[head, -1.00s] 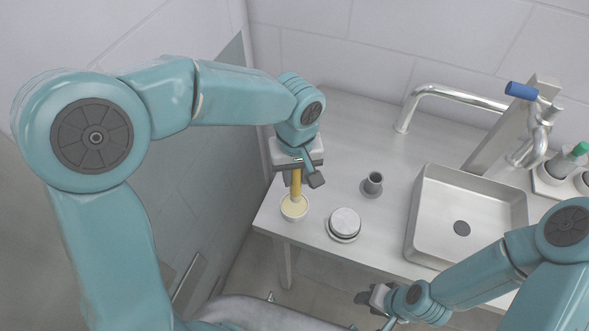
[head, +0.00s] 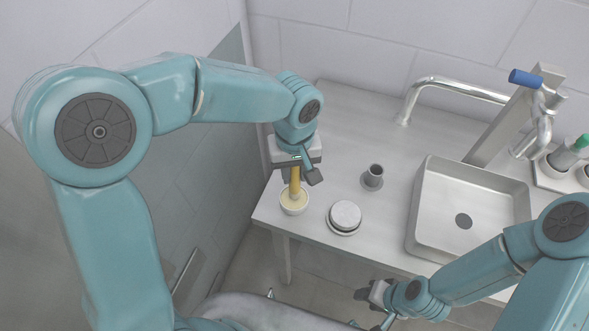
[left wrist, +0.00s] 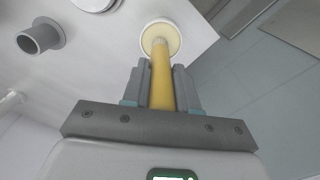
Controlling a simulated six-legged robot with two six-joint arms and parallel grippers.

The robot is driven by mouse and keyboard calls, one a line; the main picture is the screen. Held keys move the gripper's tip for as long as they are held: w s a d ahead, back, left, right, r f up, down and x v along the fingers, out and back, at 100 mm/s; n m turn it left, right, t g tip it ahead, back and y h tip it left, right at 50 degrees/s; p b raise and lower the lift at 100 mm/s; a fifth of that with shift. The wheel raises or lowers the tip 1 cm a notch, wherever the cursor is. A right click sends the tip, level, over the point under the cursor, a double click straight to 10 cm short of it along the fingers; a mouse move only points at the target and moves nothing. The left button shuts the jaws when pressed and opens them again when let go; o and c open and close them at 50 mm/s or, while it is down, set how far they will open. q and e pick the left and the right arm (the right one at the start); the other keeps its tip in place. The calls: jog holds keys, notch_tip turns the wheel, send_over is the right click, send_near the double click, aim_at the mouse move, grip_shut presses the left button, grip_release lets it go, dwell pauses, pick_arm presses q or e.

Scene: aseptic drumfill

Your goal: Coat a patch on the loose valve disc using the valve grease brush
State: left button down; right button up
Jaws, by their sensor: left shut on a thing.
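My left gripper (head: 297,172) is shut on the yellow handle of the valve grease brush (head: 295,184). The brush points down, and its lower end is at the small white cup of pale grease (head: 294,209). In the left wrist view the brush handle (left wrist: 162,82) runs between the two fingers (left wrist: 161,88) toward the cup (left wrist: 174,45). The round pale valve disc (head: 346,214) lies on a round base on the bench, right of the cup. My right gripper (head: 371,292) is low in front of the bench; its jaws are too small to judge.
A grey flanged tube (head: 373,176) stands on the bench (head: 335,115) behind the disc. A steel sink (head: 425,215) with a tap (head: 450,83) is to the right. A holder with a green-capped bottle (head: 571,151) is at the far right. The wall is close on the left.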

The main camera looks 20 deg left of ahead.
pick_arm(q)
jog(key=shift+s+a, duration=0.1)
jog(key=shift+s, duration=0.05)
jog(key=shift+f, duration=0.25)
jog(key=shift+f+b, duration=0.1)
jog(key=shift+b, duration=0.25)
jog(key=shift+f, duration=0.1)
dwell(1.1)
jog(key=shift+r+p, duration=0.35)
jog(key=shift+r, duration=0.3)
jog(key=shift+r+p, duration=1.95)
jog(key=shift+r, duration=0.95)
